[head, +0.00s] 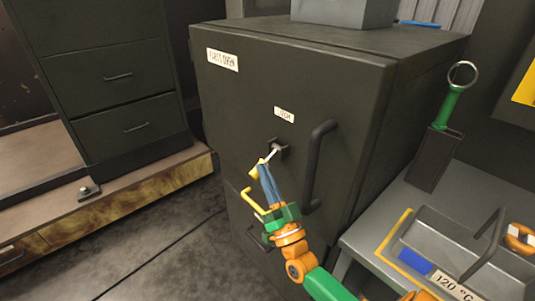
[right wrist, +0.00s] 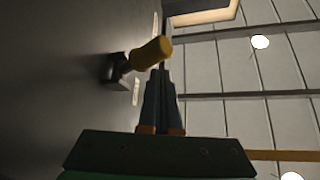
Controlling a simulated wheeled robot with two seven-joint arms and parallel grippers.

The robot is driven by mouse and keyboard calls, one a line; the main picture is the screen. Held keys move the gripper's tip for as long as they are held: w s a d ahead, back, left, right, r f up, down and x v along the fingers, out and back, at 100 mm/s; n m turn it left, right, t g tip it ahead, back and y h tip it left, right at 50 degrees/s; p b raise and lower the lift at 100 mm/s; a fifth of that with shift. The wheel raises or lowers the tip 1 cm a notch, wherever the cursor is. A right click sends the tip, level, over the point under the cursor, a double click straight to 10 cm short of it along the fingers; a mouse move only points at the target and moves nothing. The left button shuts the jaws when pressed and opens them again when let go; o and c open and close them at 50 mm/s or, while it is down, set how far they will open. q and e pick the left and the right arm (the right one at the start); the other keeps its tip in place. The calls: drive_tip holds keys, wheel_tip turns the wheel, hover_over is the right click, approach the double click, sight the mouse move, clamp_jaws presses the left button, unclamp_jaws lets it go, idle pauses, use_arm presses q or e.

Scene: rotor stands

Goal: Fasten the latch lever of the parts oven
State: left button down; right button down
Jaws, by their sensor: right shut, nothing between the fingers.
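The parts oven (head: 235,105) is a dark cabinet with its front door closed or nearly so; I cannot tell which. Its latch lever (head: 272,154) is a light rod on a dark pivot, with a yellow grip that slants down and left in the head view. In the right wrist view the yellow grip (right wrist: 152,52) stands out from the door face. My right gripper (head: 263,166) is shut and empty. Its blue fingertips are beside the yellow grip, partly covering it; I cannot tell whether they touch. My left gripper is not in view.
A black door handle (head: 317,165) stands out just right of the lever. A bench at the right carries a grey tray (head: 440,240) and a holder with a green-handled ring tool (head: 452,100). A drawer cabinet (head: 110,80) stands at the left. The floor before the oven is clear.

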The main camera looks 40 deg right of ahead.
drive_tip(key=b+v, duration=0.1)
drive_tip(key=v, duration=0.5)
drive_tip(key=shift+s+f+b, duration=0.25)
drive_tip(key=shift+s+b, duration=0.1)
drive_tip(key=shift+b, duration=0.05)
drive_tip(key=s+a+f+n+g+y+p, duration=0.1)
drive_tip(key=a+f+n+g, duration=0.15)
drive_tip(key=f, duration=0.65)
drive_tip(key=a+f+n+g+y, duration=0.15)
drive_tip(key=f+g, duration=0.25)
drive_tip(key=f, duration=0.4)
drive_tip(key=s+a+f+n+g+y+p, duration=0.15)
drive_tip(key=f+g, duration=0.25)
drive_tip(key=f, duration=0.5)
drive_tip(key=s+a+f+n+g, duration=0.1)
drive_tip(key=s+f+g, duration=0.3)
drive_tip(key=s, duration=0.5)
drive_tip(key=s+a+f+n+g, duration=0.1)
drive_tip(key=s+f+g, duration=0.3)
drive_tip(key=s+f, duration=0.4)
drive_tip(key=s+a+f+n+g+p, duration=0.1)
drive_tip(key=s+f+g, duration=0.4)
drive_tip(key=s, duration=0.5)
drive_tip(key=shift+a+f+n, duration=0.15)
drive_tip(key=shift+f+n, duration=0.3)
drive_tip(key=shift+f, duration=0.2)
